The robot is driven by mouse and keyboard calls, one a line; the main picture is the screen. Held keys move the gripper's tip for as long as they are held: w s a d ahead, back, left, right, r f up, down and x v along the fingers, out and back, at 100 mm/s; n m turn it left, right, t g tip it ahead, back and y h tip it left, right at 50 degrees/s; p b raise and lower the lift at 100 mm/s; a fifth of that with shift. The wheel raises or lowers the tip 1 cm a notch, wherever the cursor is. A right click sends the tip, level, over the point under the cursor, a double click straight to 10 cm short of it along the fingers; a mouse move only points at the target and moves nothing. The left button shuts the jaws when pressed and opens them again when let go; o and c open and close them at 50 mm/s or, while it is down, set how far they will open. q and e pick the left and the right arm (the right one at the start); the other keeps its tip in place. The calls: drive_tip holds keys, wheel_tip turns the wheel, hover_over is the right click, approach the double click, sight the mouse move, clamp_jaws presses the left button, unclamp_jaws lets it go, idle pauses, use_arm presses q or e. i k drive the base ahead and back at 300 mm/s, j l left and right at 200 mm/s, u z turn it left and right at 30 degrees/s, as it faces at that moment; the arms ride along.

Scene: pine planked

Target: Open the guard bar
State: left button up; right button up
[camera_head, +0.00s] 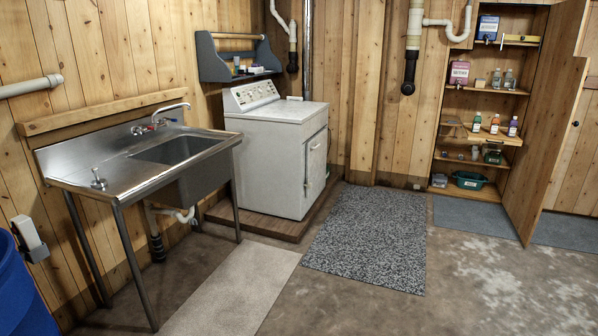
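I cannot tell for certain which thing is the guard bar. A light wooden rod (236,36) runs level across the top of the blue-grey wall shelf (214,62) above the white washer. A thin wire-like piece (454,126) shows on a middle shelf of the open wooden cabinet (546,150) at the right, too small to make out. A grey-white horizontal bar or pipe (30,87) shows on the left wall. Neither of my grippers is in view.
A steel sink table (105,178) stands along the left wall, with a blue bin (22,290) at the lower left. The white washer (270,155) stands on a low wooden platform. A speckled mat (370,235) and open concrete floor lie ahead.

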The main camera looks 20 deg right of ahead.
sight(513, 37)
drive_tip(key=i+l+z, duration=1.1)
drive_tip(key=z, duration=0.15)
drive_tip(key=i+l+z, duration=0.1)
drive_tip(key=i+z, duration=0.3)
drive_tip(key=i, duration=1.65)
drive_tip(key=i+z, duration=0.1)
drive_tip(key=i, duration=1.6)
drive_tip(key=i+j, duration=0.15)
drive_tip(key=i, duration=1.5)
drive_tip(key=i+j+u, duration=0.1)
drive_tip(key=i+j, duration=0.2)
drive_tip(key=i+j+u, duration=0.1)
drive_tip(key=i+j, duration=0.2)
drive_tip(key=i, duration=0.2)
